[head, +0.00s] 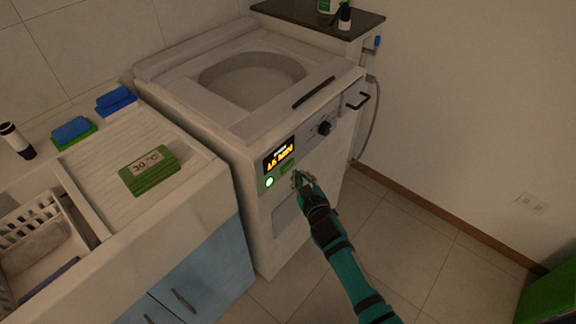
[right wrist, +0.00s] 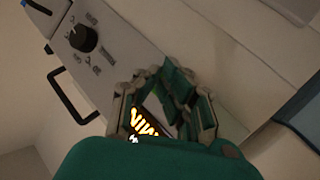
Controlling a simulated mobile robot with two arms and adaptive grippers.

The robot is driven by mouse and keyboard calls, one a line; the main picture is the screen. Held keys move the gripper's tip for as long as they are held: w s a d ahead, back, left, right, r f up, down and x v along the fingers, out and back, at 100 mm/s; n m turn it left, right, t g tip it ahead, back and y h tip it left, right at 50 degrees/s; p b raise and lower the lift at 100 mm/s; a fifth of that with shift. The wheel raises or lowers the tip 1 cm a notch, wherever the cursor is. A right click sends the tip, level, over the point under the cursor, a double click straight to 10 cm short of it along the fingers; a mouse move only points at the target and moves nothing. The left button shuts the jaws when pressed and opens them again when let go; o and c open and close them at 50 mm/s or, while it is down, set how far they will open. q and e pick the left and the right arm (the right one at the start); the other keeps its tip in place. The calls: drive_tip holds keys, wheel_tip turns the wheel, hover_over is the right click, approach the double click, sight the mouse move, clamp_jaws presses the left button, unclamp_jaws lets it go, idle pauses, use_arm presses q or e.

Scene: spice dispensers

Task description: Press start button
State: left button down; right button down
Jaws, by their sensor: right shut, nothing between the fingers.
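A white top-loading washing machine (head: 215,118) stands in the middle of the head view. Its front panel has a lit display (head: 279,157) with yellow writing. Below the display are a glowing round green-white button (head: 269,182) and a small green rectangular part (head: 287,168); I cannot read which is marked start. My right gripper (head: 299,179) is shut and empty, close to the panel, just right of the round button. I cannot tell whether it touches. In the right wrist view, the fingers partly cover the display (right wrist: 143,124). My left gripper is not in view.

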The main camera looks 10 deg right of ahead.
drive_tip(key=s+d+p, duration=0.1)
drive_tip(key=s+d, duration=0.1)
drive_tip(key=s, duration=0.1)
drive_tip(key=shift+s+d+p, duration=0.25)
drive_tip(key=shift+d+p, duration=0.1)
idle(0.6)
